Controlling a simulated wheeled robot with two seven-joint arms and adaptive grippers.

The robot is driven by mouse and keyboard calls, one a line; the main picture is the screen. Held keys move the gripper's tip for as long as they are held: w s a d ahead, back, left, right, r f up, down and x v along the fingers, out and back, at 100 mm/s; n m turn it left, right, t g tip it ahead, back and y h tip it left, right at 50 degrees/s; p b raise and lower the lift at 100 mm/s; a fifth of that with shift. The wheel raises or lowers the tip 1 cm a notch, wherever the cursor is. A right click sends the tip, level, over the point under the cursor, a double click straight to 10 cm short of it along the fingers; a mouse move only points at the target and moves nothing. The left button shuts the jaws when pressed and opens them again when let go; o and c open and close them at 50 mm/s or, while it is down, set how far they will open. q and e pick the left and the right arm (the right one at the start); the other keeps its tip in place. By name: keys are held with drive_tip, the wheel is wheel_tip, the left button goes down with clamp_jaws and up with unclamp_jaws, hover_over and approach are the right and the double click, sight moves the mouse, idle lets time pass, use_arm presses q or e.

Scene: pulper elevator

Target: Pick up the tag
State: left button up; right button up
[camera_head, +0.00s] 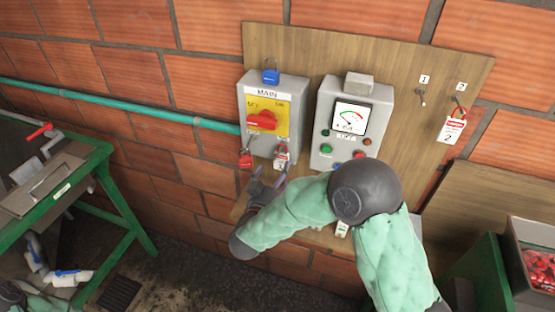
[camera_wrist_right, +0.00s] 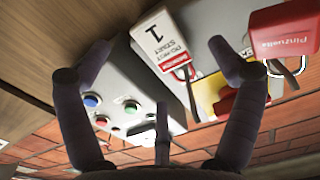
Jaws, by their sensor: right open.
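A white tag (camera_head: 281,160) hangs below the grey MAIN switch box (camera_head: 246,90) in the head view, just right of a red padlock (camera_head: 246,159). In the right wrist view the tag (camera_wrist_right: 160,45) reads "1 DO NOT START" and appears between the finger tips; I cannot tell whether they touch it. A red padlock (camera_wrist_right: 285,35) is at the upper right there. My right gripper (camera_head: 268,181) is open just below the tag; its fingers also show in the wrist view (camera_wrist_right: 165,75). My left gripper is not in view.
A grey gauge box (camera_head: 351,120) with buttons stands right of the switch box. A green-framed bench (camera_head: 100,165) stands left. A bin of red items (camera_head: 538,268) is lower right.

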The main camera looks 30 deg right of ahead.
sight(283, 164)
drive_tip(key=shift+x, duration=1.9)
drive_tip(key=shift+s, duration=0.1)
drive_tip(key=c, duration=1.1)
drive_tip(key=shift+f, duration=0.1)
